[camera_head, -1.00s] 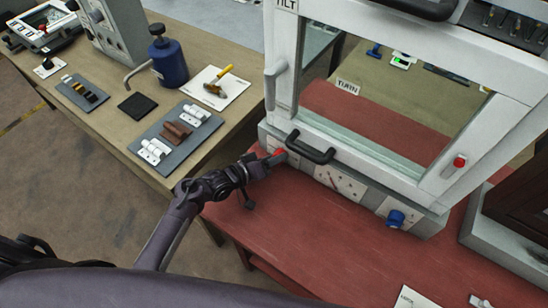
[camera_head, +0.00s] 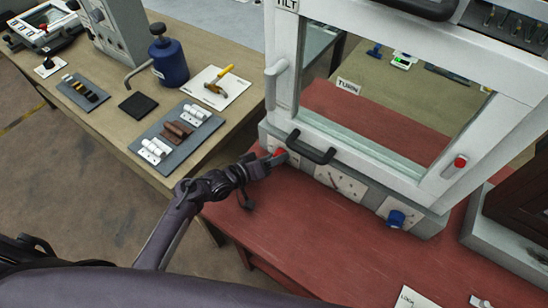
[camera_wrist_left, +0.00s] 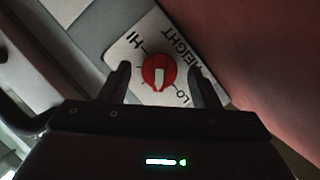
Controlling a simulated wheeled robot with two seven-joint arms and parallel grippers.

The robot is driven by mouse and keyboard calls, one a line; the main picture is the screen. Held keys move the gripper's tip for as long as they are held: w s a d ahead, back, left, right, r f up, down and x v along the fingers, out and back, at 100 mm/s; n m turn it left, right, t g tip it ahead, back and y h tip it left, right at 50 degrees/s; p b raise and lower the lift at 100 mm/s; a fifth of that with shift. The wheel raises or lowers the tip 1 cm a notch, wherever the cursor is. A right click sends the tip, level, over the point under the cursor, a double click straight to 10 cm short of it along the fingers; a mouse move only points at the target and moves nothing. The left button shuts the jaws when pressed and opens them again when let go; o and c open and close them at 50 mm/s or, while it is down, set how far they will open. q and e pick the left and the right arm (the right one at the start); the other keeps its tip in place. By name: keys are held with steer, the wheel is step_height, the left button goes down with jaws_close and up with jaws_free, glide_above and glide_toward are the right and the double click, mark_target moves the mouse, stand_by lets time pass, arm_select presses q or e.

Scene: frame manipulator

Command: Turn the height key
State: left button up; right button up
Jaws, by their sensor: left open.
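The height key is a red round knob (camera_wrist_left: 159,72) with a white pointer, on a white plate (camera_wrist_left: 130,44) marked HEIGHT, HI and LO. In the head view the red knob (camera_head: 281,153) shows at the lower left of the white frame (camera_head: 290,60). My left gripper (camera_wrist_left: 160,84) is open, with one finger on each side of the knob. In the head view the left gripper (camera_head: 272,160) reaches the knob from the left. My right gripper is not in view.
A black handle (camera_head: 311,148) juts out just right of the knob. A plate with slots (camera_head: 340,183) and a blue knob (camera_head: 396,218) sit further right along the frame's base. A wooden bench (camera_head: 110,120) with tools stands at the left. The red tabletop (camera_head: 300,240) in front is mostly clear.

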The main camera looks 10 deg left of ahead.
arm_select(q)
steer(key=b+v, duration=0.1)
steer(key=v, duration=0.6)
steer(key=shift+s+a+r, duration=0.1)
steer(key=shift+s+a, duration=0.1)
steer(key=shift+s, duration=0.05)
